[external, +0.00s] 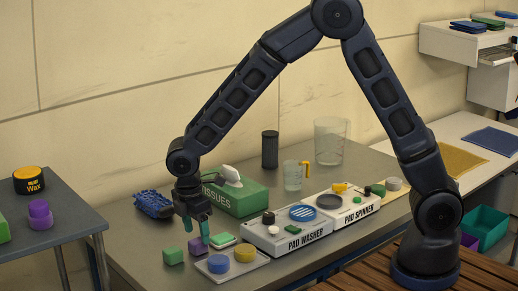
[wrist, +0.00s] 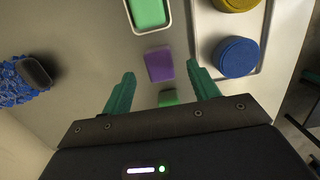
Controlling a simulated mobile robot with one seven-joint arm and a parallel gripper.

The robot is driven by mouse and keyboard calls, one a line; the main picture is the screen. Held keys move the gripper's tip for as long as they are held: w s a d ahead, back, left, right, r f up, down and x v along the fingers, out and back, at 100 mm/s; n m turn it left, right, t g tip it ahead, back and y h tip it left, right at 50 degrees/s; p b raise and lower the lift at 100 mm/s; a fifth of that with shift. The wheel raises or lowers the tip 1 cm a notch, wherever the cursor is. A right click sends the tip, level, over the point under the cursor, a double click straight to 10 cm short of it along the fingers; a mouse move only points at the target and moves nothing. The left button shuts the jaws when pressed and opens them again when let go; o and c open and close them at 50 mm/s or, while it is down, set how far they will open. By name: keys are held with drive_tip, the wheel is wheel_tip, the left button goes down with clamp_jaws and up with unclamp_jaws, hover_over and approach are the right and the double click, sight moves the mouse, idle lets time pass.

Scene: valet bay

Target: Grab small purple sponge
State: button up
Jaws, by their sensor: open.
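The small purple sponge (external: 196,248) lies on the grey table between a green block and the tray of round pads. In the wrist view the purple sponge (wrist: 159,66) shows just beyond and between the fingertips, nearer the right one. My gripper (external: 197,232) points down with its two teal fingers above the sponge, and the right finger partly hides it. In the wrist view my gripper (wrist: 161,72) is open, with nothing held. I cannot tell the exact height of the fingertips above the sponge.
A green block (external: 173,256) sits close to the sponge on the left. A white tray (external: 208,272) with blue and yellow round pads is close on the right. A green sponge in a small dish (external: 223,240), a tissue box (external: 236,196) and a blue bristly item (external: 153,203) stand behind.

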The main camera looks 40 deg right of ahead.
sight(198, 241)
drive_tip(key=f, duration=0.4)
drive_tip(key=shift+d, duration=0.2)
drive_tip(key=c, duration=1)
drive_tip(key=shift+c, duration=0.3)
